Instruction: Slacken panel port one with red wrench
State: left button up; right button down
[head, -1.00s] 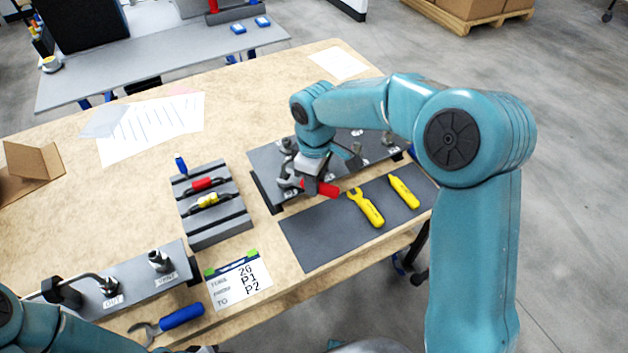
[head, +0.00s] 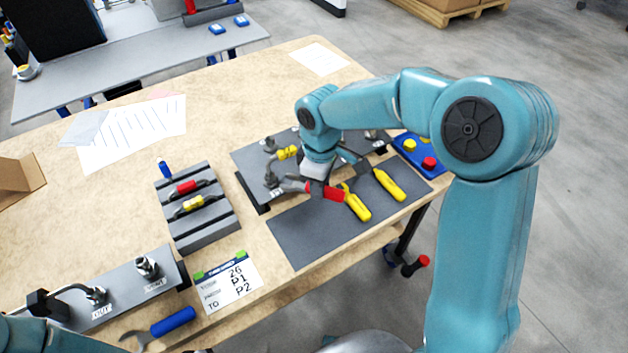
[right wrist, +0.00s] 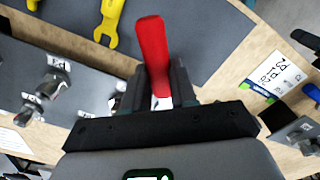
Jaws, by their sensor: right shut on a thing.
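The red wrench (head: 329,192) has a red handle and a grey head. My right gripper (head: 318,176) is shut on it above the front edge of the grey panel (head: 248,160). The wrench head points left toward a metal port fitting (head: 270,179) at the panel's near left; I cannot tell whether it is around the fitting or only beside it. In the right wrist view the red handle (right wrist: 153,55) stands between the fingers of the gripper (right wrist: 155,88), and the wrench head is hidden. Port fittings (right wrist: 54,82) show at left there. My left gripper is out of view.
A dark mat (head: 300,235) holds a yellow wrench (head: 357,204) and another yellow tool (head: 389,185), close right of my gripper. A blue button box (head: 411,148) is behind them. A grey rack (head: 208,232), a printed card (head: 228,283) and a blue-handled wrench (head: 172,322) lie left.

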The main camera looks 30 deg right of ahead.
notch_tip(320, 180, up, 9)
jog(key=s+p, duration=0.3)
jog(key=p, duration=0.3)
dwell(0.4)
jog(key=shift+f, duration=0.1)
